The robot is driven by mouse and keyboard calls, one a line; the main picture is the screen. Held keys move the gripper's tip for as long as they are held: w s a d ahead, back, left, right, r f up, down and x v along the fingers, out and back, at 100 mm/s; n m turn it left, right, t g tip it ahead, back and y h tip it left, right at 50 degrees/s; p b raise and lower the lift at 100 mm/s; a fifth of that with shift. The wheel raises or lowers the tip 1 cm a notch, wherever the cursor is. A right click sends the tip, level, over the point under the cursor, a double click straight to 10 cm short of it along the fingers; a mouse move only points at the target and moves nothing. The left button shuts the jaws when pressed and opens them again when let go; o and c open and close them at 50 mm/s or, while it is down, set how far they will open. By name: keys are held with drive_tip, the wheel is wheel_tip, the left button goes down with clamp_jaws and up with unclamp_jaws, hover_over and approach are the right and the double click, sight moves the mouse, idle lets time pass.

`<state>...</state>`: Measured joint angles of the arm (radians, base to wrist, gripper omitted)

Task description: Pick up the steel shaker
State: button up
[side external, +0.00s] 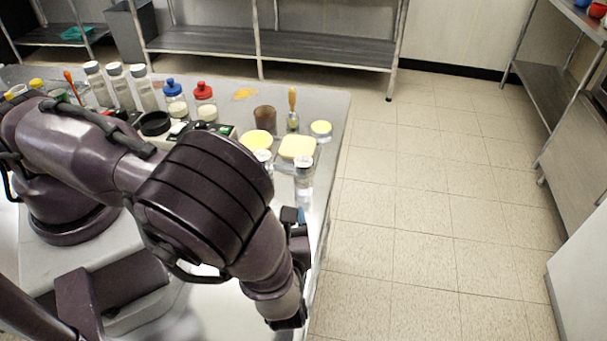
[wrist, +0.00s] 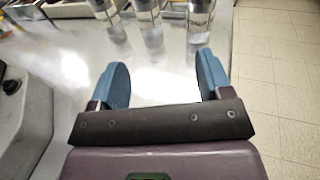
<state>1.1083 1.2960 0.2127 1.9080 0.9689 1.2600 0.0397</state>
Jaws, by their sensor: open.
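A silvery, upright shaker (side external: 303,175) with a pale top stands near the right edge of the steel table, beyond my gripper. A similar shaker (side external: 263,158) stands to its left. In the wrist view, several silvery, shiny cylinders stand at the top edge, one at the right (wrist: 200,18) and one at the middle (wrist: 149,18); their tops are cut off. I cannot tell which one is the steel shaker. My gripper (wrist: 160,78) is open and empty, its blue fingers wide apart over bare table, short of the cylinders. In the side view my gripper (side external: 294,216) is partly hidden by my arm.
Yellow-topped containers (side external: 298,147), a brown cup (side external: 265,118), a wooden-handled brush (side external: 293,110) and red-capped (side external: 204,95) and blue-capped bottles (side external: 174,95) stand behind the shakers. The table (side external: 335,105) ends just right of them, with open floor beyond.

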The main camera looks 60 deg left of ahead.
sight(303, 177)
drive_tip(key=w+d+m+t, duration=0.1)
drive_tip(key=w+m+t, duration=0.1)
drive_tip(key=w, duration=0.1)
drive_tip(key=shift+d+t, duration=0.35)
drive_tip(key=shift+t, duration=0.05)
drive_tip(key=shift+w+r, duration=0.25)
drive_tip(key=x, duration=0.7)
drive_tip(key=shift+w+a, duration=0.1)
drive_tip(key=shift+w, duration=0.05)
drive_tip(key=shift+f+x, duration=0.2)
drive_tip(key=shift+x, duration=1.15)
drive_tip(key=shift+f+x, duration=0.2)
drive_tip(key=shift+x, duration=1.15)
drive_tip(key=c, duration=1)
